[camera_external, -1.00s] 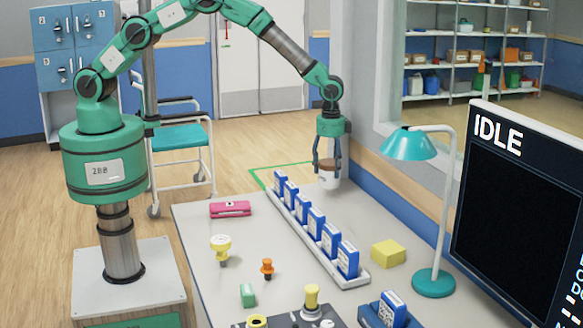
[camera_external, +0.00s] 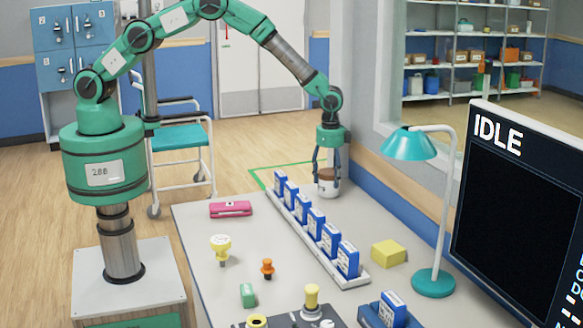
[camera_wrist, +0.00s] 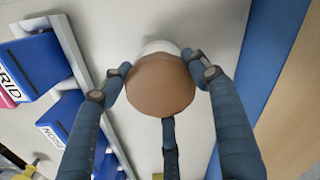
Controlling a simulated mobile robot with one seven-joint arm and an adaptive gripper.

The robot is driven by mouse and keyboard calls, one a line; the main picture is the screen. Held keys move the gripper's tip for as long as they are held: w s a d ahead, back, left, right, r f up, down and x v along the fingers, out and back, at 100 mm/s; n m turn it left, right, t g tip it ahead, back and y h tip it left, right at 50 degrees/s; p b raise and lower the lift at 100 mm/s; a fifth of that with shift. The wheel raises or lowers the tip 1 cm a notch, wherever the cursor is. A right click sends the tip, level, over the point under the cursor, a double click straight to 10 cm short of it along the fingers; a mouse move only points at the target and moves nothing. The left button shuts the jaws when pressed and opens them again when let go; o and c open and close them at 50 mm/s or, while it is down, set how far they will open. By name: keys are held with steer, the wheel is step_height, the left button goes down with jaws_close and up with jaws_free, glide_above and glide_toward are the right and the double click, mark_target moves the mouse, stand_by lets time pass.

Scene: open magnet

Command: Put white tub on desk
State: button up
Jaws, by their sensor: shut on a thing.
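The white tub (camera_external: 327,190) has a brown top and is at the far end of the desk (camera_external: 205,262), beyond the row of blue boxes. My gripper (camera_external: 327,176) points down and is shut on the tub. In the wrist view the tub's brown top (camera_wrist: 160,86) sits between the three fingers of my gripper (camera_wrist: 163,88), with a bit of its white side showing above. The tub is at or just above the desk surface; I cannot tell whether its base touches.
Several blue boxes stand in a long white rack (camera_external: 318,250) just beside the tub. A wall with a blue band (camera_external: 385,210) is close on the right. A yellow block (camera_external: 388,253), a teal lamp (camera_external: 433,282) and a pink case (camera_external: 230,209) are on the desk.

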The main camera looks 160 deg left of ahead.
steer(key=shift+f, duration=0.1)
steer(key=o, duration=1.6)
step_height(320, 180, up, 12)
steer(key=shift+r+p, duration=0.1)
steer(key=shift+p, duration=0.65)
steer(key=shift+w+r, duration=0.1)
